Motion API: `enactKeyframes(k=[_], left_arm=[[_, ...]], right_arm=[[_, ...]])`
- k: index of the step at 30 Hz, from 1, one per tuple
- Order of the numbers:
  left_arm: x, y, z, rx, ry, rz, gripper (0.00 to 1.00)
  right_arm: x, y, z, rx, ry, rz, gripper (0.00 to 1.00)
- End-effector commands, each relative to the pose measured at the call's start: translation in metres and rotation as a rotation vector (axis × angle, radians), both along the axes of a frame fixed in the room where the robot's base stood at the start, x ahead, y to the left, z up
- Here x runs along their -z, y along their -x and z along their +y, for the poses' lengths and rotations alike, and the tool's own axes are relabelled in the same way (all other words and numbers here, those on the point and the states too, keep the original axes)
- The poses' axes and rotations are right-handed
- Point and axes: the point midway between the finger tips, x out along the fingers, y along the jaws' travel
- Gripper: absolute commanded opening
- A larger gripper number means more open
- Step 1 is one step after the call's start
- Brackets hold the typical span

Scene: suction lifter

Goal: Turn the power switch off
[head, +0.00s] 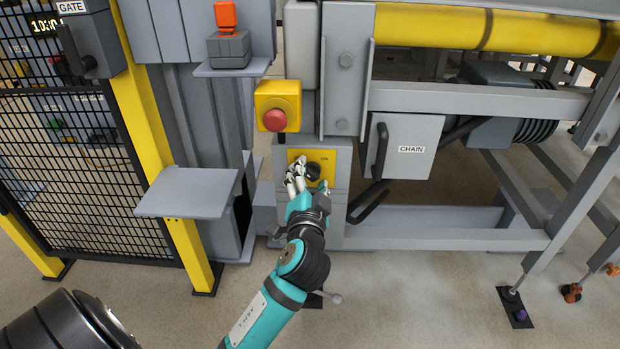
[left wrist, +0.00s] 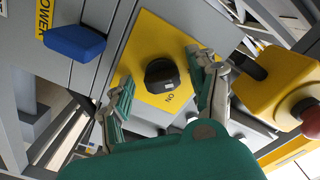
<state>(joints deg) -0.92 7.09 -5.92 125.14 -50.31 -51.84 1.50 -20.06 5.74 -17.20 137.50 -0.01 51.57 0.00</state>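A black rotary knob (head: 313,171) sits on a yellow plate (head: 322,156) marked ON, on a grey cabinet post. The knob also shows in the left wrist view (left wrist: 162,78), with the ON marking beside it. My left gripper (head: 299,168) is in front of the plate, partly covering it in the head view. In the left wrist view its two fingers (left wrist: 165,82) are spread apart on either side of the knob, with nothing held. I cannot tell whether either finger touches the knob. My right gripper is not in view.
A yellow box with a red push button (head: 275,119) is just above the plate. A blue handle (left wrist: 75,43) and a partly cut-off yellow label ending in OWER are in the left wrist view. A CHAIN box (head: 408,148) with a black handle is to the right; a grey shelf (head: 187,193) is left.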

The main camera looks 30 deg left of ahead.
Motion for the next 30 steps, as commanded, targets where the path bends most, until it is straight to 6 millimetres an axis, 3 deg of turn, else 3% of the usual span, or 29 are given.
enactKeyframes(k=[11, 24, 30], left_arm=[[0.000, 0.010, -0.007, 0.002, 0.001, 0.000, 0.60], [0.000, 0.084, -0.051, -0.001, 0.003, 0.003, 0.60], [0.000, 0.100, -0.061, 0.000, 0.000, 0.000, 0.60]], right_arm=[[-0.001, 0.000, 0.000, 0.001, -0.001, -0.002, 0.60], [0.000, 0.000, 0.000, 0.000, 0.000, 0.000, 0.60], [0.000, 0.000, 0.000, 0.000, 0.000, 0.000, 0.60]])
